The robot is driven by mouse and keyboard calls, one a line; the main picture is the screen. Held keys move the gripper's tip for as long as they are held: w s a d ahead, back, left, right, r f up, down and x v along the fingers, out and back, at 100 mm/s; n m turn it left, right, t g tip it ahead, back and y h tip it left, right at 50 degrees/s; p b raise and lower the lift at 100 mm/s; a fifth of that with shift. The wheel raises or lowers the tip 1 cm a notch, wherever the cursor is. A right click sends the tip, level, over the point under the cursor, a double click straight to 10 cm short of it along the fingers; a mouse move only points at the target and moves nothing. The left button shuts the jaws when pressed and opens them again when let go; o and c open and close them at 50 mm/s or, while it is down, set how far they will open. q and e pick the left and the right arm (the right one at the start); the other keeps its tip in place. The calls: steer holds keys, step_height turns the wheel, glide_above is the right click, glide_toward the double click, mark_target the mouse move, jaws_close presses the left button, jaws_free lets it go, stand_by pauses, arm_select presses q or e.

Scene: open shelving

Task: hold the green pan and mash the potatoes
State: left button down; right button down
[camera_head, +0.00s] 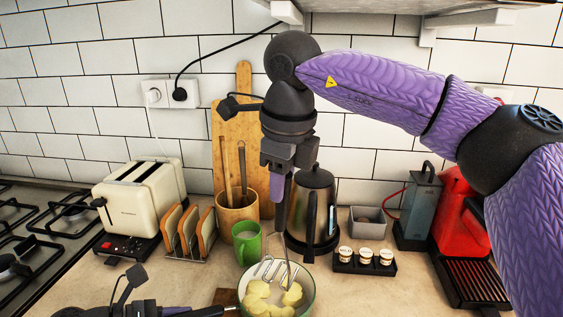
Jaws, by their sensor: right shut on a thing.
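The green pan (311,290) stands on the counter at the bottom centre, with yellow potatoes (259,288) in it. Its brown handle (227,297) points left and is partly cut off by the frame. My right gripper (279,168) points down above the pan and is shut on the upright masher (277,187). The masher's wire head (270,268) is at the pan, over or among the potatoes; exact contact is unclear. My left gripper (215,311) is at the bottom edge beside the pan handle. Its fingertips are mostly hidden, so its grip is unclear.
A kettle (314,210) and a rack of small jars (364,262) are to the right. A toast rack (189,233) and toaster (140,200) are left. Counter right of the pan is clear.

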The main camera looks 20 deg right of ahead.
mark_target(282, 234)
step_height(282, 234, down, 9)
steer(key=shift+f, duration=0.2)
stand_by(0.3)
steer(key=shift+f, duration=0.45)
stand_by(0.6)
